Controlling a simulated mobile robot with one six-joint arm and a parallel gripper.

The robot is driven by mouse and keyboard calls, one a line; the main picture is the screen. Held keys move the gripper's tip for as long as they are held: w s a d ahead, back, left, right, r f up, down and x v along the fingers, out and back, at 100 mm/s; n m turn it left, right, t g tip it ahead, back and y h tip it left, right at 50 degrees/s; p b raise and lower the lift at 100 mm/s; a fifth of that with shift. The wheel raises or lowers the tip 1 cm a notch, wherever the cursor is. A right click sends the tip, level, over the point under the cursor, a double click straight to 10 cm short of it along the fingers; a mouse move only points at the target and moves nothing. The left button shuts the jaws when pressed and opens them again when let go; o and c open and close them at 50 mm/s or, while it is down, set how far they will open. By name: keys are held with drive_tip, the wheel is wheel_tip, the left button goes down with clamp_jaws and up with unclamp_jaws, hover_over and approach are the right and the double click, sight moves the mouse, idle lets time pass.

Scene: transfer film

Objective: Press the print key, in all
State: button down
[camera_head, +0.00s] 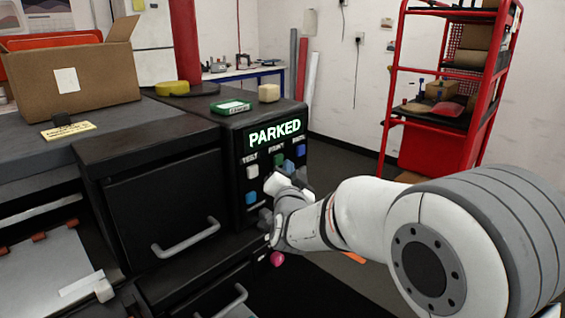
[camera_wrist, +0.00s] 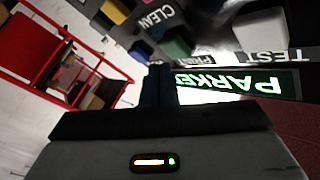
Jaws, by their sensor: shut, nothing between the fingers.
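The black control panel (camera_head: 236,180) has a lit display (camera_head: 275,133) reading PARKED. The PRINT label (camera_head: 276,148) sits below it, with a green key (camera_head: 278,159) underneath. In the wrist view, where the lettering is turned over, the PRINT label (camera_wrist: 196,61) and the green key (camera_wrist: 178,47) show just beyond my gripper (camera_wrist: 157,68). My gripper is shut and empty, its tips close to the panel and slightly left of the green key in that view. I cannot tell whether they touch anything. In the head view my wrist hides the tips and part of the lower keys.
A white key (camera_head: 252,171) is under TEST, and a blue key (camera_head: 300,150) is at the right. Another blue key (camera_head: 251,198) is lower left. A green-and-white box (camera_head: 231,107) lies on top of the machine. A red shelf rack (camera_head: 440,110) stands behind at right.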

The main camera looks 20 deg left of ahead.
drive_tip(key=shift+w+a, duration=0.1)
drive_tip(key=shift+a, duration=0.05)
idle(0.8)
drive_tip(key=shift+w+a+b, duration=0.2)
drive_tip(key=shift+a+b, duration=0.05)
drive_tip(key=shift+b, duration=0.1)
drive_tip(key=shift+w+a, duration=0.2)
drive_tip(key=shift+a, duration=0.25)
idle(0.6)
drive_tip(key=shift+d+b, duration=0.1)
drive_tip(key=shift+b, duration=0.2)
drive_tip(key=shift+s+d+b, duration=0.35)
drive_tip(key=shift+d+b, duration=0.25)
drive_tip(key=shift+d, duration=0.15)
